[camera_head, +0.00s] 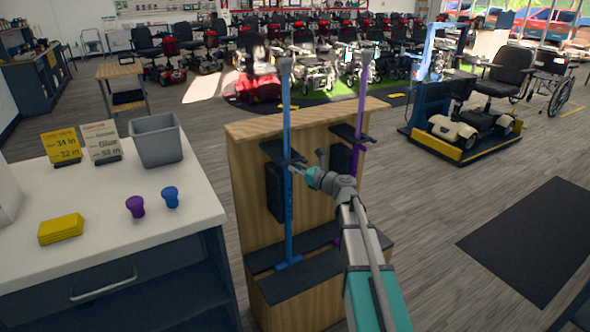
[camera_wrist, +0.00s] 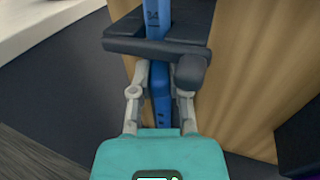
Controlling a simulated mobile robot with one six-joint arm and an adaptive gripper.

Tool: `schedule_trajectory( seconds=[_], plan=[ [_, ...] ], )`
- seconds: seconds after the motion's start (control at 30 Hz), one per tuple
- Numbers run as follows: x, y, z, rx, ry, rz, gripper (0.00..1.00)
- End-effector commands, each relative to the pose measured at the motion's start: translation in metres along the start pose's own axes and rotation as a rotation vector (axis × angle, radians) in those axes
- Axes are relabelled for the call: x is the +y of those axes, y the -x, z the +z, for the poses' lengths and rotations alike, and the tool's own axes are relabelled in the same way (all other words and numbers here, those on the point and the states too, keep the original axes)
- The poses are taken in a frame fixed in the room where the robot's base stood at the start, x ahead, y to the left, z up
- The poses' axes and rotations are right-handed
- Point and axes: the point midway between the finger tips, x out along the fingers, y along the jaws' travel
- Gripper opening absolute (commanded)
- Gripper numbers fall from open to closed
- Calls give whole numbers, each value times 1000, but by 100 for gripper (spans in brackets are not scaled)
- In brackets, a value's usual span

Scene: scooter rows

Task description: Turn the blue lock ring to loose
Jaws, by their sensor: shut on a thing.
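A blue cane (camera_head: 287,130) stands upright in the left place of a wooden stand, with a number that looks like 34 on its shaft in the wrist view (camera_wrist: 153,17). My gripper (camera_head: 297,170) reaches it just below a dark bracket. In the wrist view its two fingers (camera_wrist: 160,80) are closed on either side of a blue part on the shaft, which I take as the blue lock ring (camera_wrist: 158,76). The ring's edges and any loose mark are partly hidden by the bracket and fingers.
A purple cane (camera_head: 359,110) stands on the right of the wooden stand (camera_head: 245,195). A white counter (camera_head: 95,265) at left holds a grey bin (camera_head: 157,140), a purple knob (camera_head: 135,206), a blue knob (camera_head: 170,197), a yellow block (camera_head: 61,229) and signs (camera_head: 62,147).

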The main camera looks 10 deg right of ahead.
Motion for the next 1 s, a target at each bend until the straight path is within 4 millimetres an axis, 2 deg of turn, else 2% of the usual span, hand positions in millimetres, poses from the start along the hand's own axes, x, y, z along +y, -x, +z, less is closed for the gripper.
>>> schedule_trajectory(
  seconds=[0.03, 0.6, 1.0],
  plan=[
    [-6, -2, 0, 0, 0, 34, 0],
    [-20, -6, 0, 0, 0, 433, 0],
    [-20, -7, 0, 0, 0, 536, 0]
  ],
)
